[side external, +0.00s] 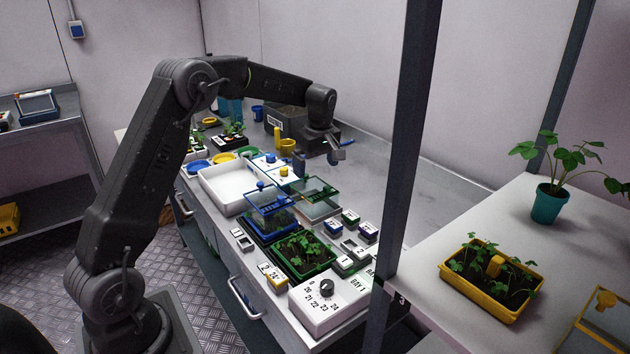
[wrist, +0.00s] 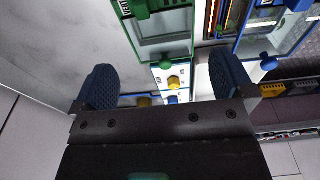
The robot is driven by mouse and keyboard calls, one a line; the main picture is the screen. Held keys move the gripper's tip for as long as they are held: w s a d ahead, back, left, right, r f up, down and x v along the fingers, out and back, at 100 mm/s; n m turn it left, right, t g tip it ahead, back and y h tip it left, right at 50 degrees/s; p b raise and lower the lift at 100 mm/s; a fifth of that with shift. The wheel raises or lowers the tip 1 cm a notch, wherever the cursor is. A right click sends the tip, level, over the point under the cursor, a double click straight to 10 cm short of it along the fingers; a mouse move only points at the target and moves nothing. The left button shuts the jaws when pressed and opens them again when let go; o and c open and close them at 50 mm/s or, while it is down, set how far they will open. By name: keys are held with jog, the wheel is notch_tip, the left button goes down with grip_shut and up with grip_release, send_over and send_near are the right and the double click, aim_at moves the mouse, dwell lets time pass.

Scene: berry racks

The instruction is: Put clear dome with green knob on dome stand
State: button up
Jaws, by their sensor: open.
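A clear dome with green edges and a green knob (side external: 318,205) sits on the bench, right of the blue-edged dome. It also shows at the top middle of the wrist view, where its green frame (wrist: 163,55) is partly cut off. My gripper (side external: 338,150) is raised above the back part of the bench, beyond the green-edged dome and apart from it. In the wrist view its two blue finger pads (wrist: 168,88) are wide apart with nothing held between them. I cannot tell which thing is the dome stand.
A blue-edged clear dome (side external: 268,203) stands over a blue planter. A green planter (side external: 303,268) with seedlings, a white control box (side external: 325,309) and several small labelled blocks are in front. A white tray (side external: 209,190) lies left. A dark post (side external: 408,140) rises right of the bench.

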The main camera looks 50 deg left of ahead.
jog(key=s+d+r+m+t, duration=0.3)
jog(key=s+d+r+m, duration=0.5)
jog(key=s+d+r, duration=0.5)
jog(key=s+d+f+m+t, duration=0.1)
jog(key=s+d+m, duration=0.1)
jog(key=s, duration=0.3)
jog(key=s+d+f+m+h, duration=0.1)
jog(key=s+d+m, duration=0.2)
jog(key=s, duration=0.3)
jog(key=s+d+f+m+t, duration=0.1)
jog(key=s+d+m, duration=0.1)
jog(key=s+m, duration=0.3)
jog(key=shift+s+d+f+t, duration=0.15)
jog(key=shift+s+f+t, duration=0.15)
jog(key=shift+s+f, duration=0.1)
